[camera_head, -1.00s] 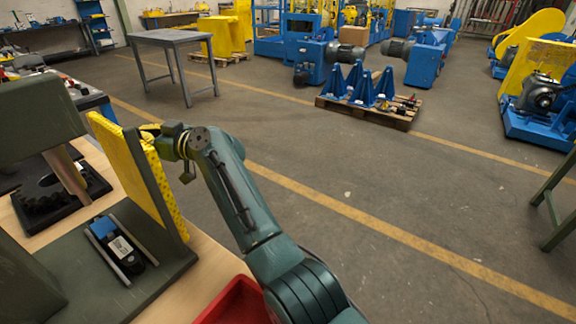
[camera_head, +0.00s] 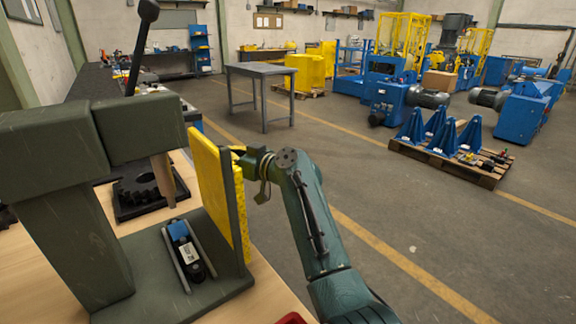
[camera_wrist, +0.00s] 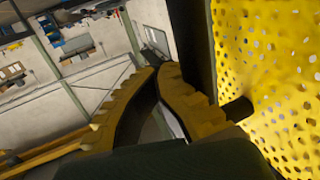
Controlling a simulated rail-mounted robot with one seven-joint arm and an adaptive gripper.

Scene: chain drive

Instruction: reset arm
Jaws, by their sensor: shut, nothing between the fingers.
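My gripper (camera_wrist: 157,75) shows in the wrist view with its two yellow-and-black fingers meeting at the tips, shut and empty. In the head view my gripper (camera_head: 237,150) is at the end of my arm, close to the right side of a yellow perforated panel (camera_head: 207,170). The panel stands upright on a green-grey press-like machine on the wooden bench. In the wrist view the panel (camera_wrist: 275,70) fills the right side, very near the fingers. I cannot tell whether the gripper touches it. The fingertips are partly hidden behind the panel in the head view.
A blue-and-black device (camera_head: 187,250) lies between two rails on the machine's base. A black gear (camera_head: 140,190) lies on a dark tray behind. A red bin (camera_head: 291,319) edge shows at the bottom. Open floor (camera_head: 410,220) lies to the right of my arm.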

